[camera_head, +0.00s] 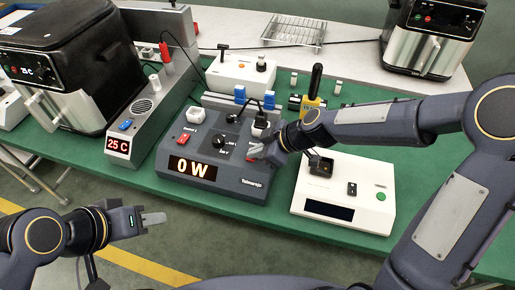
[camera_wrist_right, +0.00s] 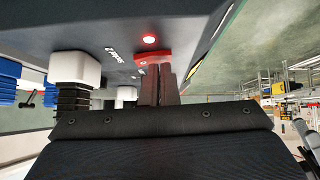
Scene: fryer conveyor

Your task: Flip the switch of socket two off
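The grey power meter (camera_head: 216,186) stands on the green table and its display reads "0 W". A red switch (camera_head: 183,140) sits at its left, below the "Socket 1" label. A second red switch (camera_head: 251,157) at its right is partly hidden by my right gripper (camera_head: 256,153). In the right wrist view my right gripper (camera_wrist_right: 160,70) has its fingers together, with the tips at this red switch (camera_wrist_right: 153,56); I cannot tell whether they press it. My left gripper (camera_head: 153,218) is away over the floor, seen side-on.
A white plug (camera_head: 261,124) with a black cable stands in the socket behind the right switch. A white box (camera_head: 343,197) with a green button is right of the meter. An air fryer (camera_head: 70,60) and a "25 C" unit (camera_head: 140,125) are left.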

